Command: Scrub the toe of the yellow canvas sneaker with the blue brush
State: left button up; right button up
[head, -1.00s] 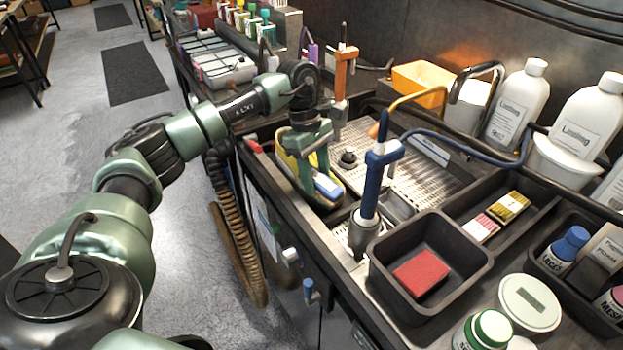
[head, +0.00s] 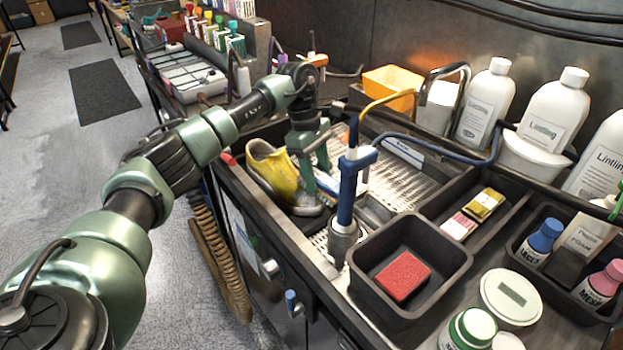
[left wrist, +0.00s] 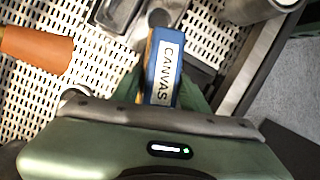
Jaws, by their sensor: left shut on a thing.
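The yellow canvas sneaker (head: 274,176) sits at the near left edge of the sink counter, its toe pointing toward the lower right of the head view. My left gripper (head: 316,190) is just right of the sneaker, pointing down, shut on the blue brush (head: 328,182). In the left wrist view the brush (left wrist: 163,72), labelled CANVAS, lies between the green fingers. A finger partly hides the sneaker's toe side in the head view. I cannot tell whether the brush touches the toe. The sneaker is not recognisable in the left wrist view. My right gripper is not in view.
A blue spray tap (head: 347,188) stands close right of the gripper. A black bin with a red sponge (head: 403,276) is nearer. A perforated metal tray (head: 415,178) lies behind. White bottles (head: 484,108) line the back. An orange handle (left wrist: 35,50) shows beside the brush.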

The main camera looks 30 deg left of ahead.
pick_arm(q)
jog(key=shift+f, duration=0.15)
jog(key=shift+s+a, duration=0.25)
jog(key=shift+s, duration=0.1)
grip_shut()
jog(key=shift+s+a, duration=0.3)
jog(key=shift+s, duration=0.35)
jog(key=shift+s+a, duration=0.3)
jog(key=shift+s, duration=0.35)
jog(key=shift+s+a, duration=0.3)
jog(key=shift+s, duration=0.35)
jog(key=s, duration=0.1)
jog(key=s+a, duration=0.1)
jog(key=shift+s+a, duration=0.2)
jog(key=shift+s, duration=0.15)
jog(key=shift+r, duration=0.25)
jog(key=shift+s+d+r+p, duration=0.1)
jog(key=shift+d+r+p, duration=0.15)
jog(key=shift+r+p, duration=0.6)
jog(key=shift+s+d+r+p, duration=0.15)
jog(key=shift+r+p, duration=0.35)
jog(key=shift+r, duration=0.55)
jog(key=shift+s+d+r+p, duration=0.1)
jog(key=shift+d+r+p, duration=0.2)
jog(key=shift+r+p, duration=0.55)
jog(key=shift+r, duration=0.1)
